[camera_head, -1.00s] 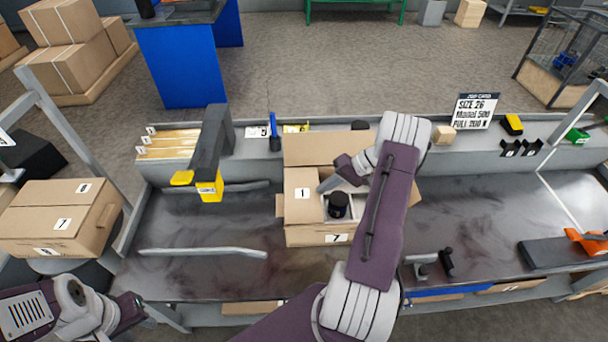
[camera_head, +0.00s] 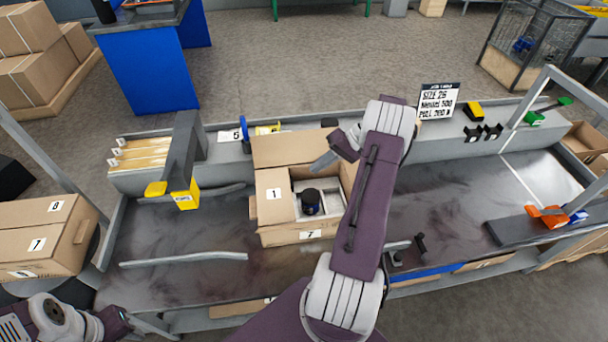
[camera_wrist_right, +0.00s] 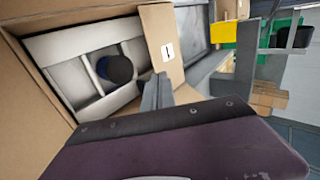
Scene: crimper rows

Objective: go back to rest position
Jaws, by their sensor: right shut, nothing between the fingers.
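My right gripper (camera_head: 326,160) hangs above the right part of an open cardboard box (camera_head: 284,236) on the workbench. Its fingers are closed with nothing between them. In the right wrist view the gripper (camera_wrist_right: 158,95) shows beside the box flap marked 1 (camera_wrist_right: 172,50). A round black object (camera_head: 311,201) sits in a light divided insert inside the box, apart from the gripper. It also shows in the right wrist view (camera_wrist_right: 118,68). My left arm shows at the lower left corner of the head view; its fingertips are at the frame's edge and too unclear to read.
A grey post with a yellow part (camera_head: 185,200) stands left of the box. A job card sign (camera_head: 438,100) stands at the back right. Orange-handled tools (camera_head: 548,216) lie at the right. Closed cartons (camera_head: 40,240) stand at the far left. The bench right of my right arm is mostly clear.

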